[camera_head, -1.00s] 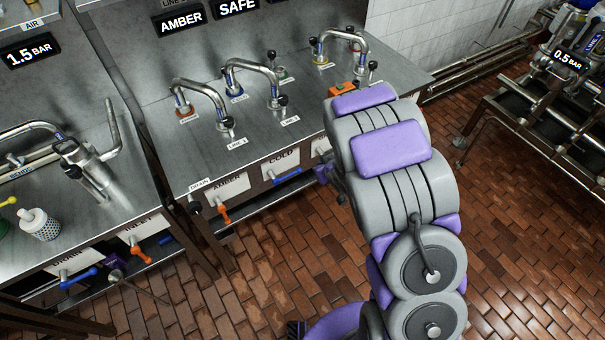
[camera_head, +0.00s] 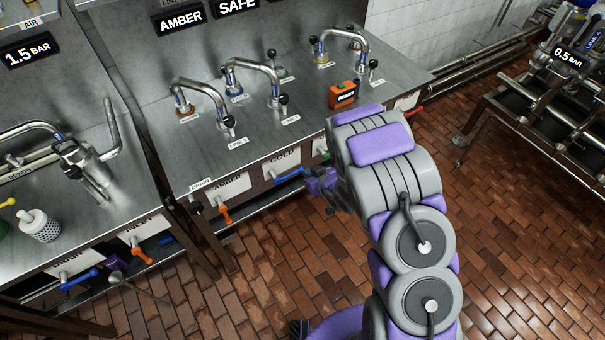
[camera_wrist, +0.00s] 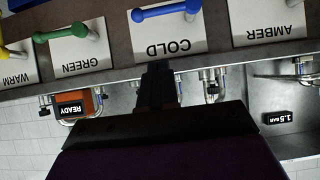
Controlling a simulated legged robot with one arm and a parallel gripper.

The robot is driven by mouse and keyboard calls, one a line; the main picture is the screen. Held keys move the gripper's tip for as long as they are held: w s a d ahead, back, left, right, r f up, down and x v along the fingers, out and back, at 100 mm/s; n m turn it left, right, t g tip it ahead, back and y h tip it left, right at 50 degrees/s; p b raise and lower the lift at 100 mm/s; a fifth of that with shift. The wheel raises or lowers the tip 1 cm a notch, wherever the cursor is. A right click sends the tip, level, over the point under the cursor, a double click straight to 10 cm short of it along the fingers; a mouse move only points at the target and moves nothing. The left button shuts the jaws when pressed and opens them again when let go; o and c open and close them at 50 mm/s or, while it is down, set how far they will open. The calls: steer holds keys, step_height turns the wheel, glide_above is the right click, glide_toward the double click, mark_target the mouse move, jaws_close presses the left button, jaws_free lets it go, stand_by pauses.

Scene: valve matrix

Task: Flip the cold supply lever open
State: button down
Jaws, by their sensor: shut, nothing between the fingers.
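The cold supply lever is a blue handle (camera_head: 289,174) on the front panel of the middle bench, beside the white COLD plate (camera_head: 283,158). It lies roughly along the panel. In the wrist view, which is upside down, the blue lever (camera_wrist: 166,11) lies across the COLD plate (camera_wrist: 170,38) near the top edge. My gripper (camera_wrist: 157,72) is shut and empty, its dark fingers pointing at the lower edge of that plate, with a gap to the lever in the picture. In the head view my purple gripper (camera_head: 312,182) is just right of the lever; contact there cannot be told.
An orange AMBER-side lever (camera_head: 225,214) hangs to the left. In the wrist view a green lever (camera_wrist: 66,34) and a yellow lever (camera_wrist: 10,52) sit on neighbouring plates. An orange READY box (camera_head: 343,93) and curved pipes stand on the bench top. Open brick floor lies in front.

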steer(key=b, duration=0.2)
glide_above(296, 173)
steer(key=s, duration=0.3)
step_height(296, 173, down, 6)
steer(key=r, duration=0.1)
steer(key=f, duration=0.1)
steer(key=f+b, duration=0.1)
steer(key=f, duration=0.1)
steer(key=shift+w+d, duration=0.15)
steer(key=shift+w, duration=0.25)
steer(key=shift+f, duration=0.6)
